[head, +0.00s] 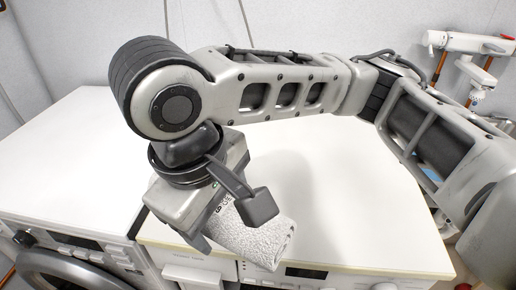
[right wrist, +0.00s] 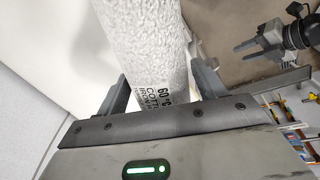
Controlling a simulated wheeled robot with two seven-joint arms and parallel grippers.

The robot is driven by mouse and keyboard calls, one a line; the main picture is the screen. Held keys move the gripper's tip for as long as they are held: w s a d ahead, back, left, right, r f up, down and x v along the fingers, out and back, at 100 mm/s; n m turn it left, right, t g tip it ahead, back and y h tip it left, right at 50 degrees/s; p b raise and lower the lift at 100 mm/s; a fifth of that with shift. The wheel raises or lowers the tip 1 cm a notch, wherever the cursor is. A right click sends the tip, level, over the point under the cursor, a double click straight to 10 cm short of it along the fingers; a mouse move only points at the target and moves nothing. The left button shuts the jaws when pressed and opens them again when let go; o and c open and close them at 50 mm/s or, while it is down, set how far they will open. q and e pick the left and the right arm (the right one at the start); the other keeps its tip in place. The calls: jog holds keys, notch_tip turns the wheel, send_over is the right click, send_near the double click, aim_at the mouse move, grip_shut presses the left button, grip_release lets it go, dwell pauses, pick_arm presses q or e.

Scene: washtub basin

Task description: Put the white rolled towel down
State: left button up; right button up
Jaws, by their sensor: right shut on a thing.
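The white rolled towel (head: 254,238) is a thick, textured white roll with dark printed lettering. My right gripper (head: 238,215) is shut on it in the head view, above the front edge of the white top. In the right wrist view the towel (right wrist: 135,45) lies between the two fingers of the right gripper (right wrist: 160,88), its printed end near the palm. The gripper hides part of the towel in the head view. My left gripper is out of the head view. A grey gripper-like part, perhaps my left one (right wrist: 262,38), shows at the upper right of the right wrist view.
A white washing machine (head: 75,262) stands at the lower left, a second white appliance (head: 305,258) beside it. Their white tops (head: 330,180) look clear. A white tap fixture (head: 470,45) is on the wall at the upper right.

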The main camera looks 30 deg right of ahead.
jog(key=w+d+f, duration=0.1)
jog(key=w+f, duration=0.1)
jog(key=w, duration=0.1)
jog(key=w+d+f, duration=0.1)
jog(key=w+f, duration=0.2)
jog(key=w, duration=0.1)
jog(key=w+d+f+b, duration=0.1)
jog(key=w+f, duration=0.2)
jog(key=w, duration=0.1)
jog(key=shift+d+f, duration=0.2)
jog(key=shift+d, duration=0.1)
jog(key=shift+w+f, duration=0.2)
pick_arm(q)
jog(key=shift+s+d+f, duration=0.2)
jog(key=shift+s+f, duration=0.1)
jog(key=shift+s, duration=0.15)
pick_arm(e)
jog(key=shift+x, duration=1.95)
jog(key=shift+w+a+f, duration=0.1)
jog(key=shift+a, duration=0.1)
jog(key=o, duration=1.1)
jog(key=shift+c, duration=0.2)
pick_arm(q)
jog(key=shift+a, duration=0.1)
